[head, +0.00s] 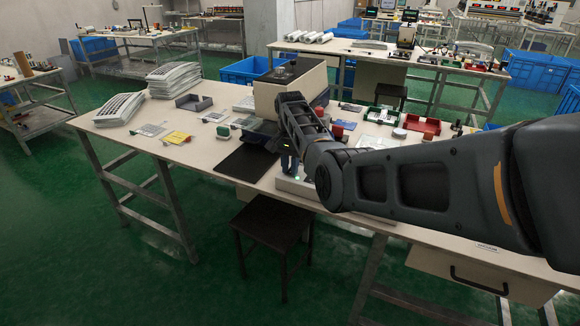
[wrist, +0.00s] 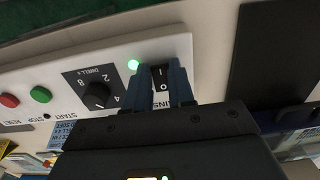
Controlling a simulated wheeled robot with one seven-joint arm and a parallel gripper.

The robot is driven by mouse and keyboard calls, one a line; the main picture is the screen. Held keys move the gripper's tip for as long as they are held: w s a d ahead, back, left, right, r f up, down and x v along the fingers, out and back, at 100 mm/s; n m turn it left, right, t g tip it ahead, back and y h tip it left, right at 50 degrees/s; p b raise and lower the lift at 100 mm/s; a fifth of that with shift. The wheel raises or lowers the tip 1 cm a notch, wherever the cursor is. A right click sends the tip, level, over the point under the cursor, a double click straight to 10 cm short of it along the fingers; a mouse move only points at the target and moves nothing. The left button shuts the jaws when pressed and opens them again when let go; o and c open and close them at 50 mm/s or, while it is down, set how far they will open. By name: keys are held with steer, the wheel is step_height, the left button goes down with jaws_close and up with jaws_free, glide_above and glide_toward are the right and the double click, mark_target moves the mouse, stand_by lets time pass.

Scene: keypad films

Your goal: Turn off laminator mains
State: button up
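The laminator (head: 262,97) is a beige and dark machine on the near table. Its pale control panel (wrist: 70,62) shows upside down in the wrist view. The mains switch (wrist: 160,72) is a black rocker marked I and O, with a partly covered label beside it. A green lamp (wrist: 134,64) glows next to it. My gripper (wrist: 162,72) has its two blue fingers a little apart, one on each side of the rocker. Nothing is seen held, and contact cannot be told. In the head view my arm partly hides my gripper (head: 289,163) and the panel.
The panel also has a dwell knob (wrist: 96,95), a green start button (wrist: 41,94) and a red button (wrist: 9,101). A black mat (head: 245,163) lies left of my gripper. Paper stacks (head: 174,79), trays (head: 416,124) and small items lie about. A stool (head: 270,222) stands in front.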

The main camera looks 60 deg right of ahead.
jaws_close()
steer(key=b, duration=0.1)
steer(key=y+b, duration=0.1)
steer(key=b, duration=0.1)
steer(key=shift+d+f+y, duration=0.2)
steer(key=shift+d+y, duration=0.1)
steer(key=shift+d, duration=0.05)
steer(key=y+b, duration=0.1)
steer(key=b, duration=0.2)
steer(key=shift+r, duration=0.3)
steer(key=o, duration=0.5)
jaws_free()
steer(key=shift+o, duration=0.2)
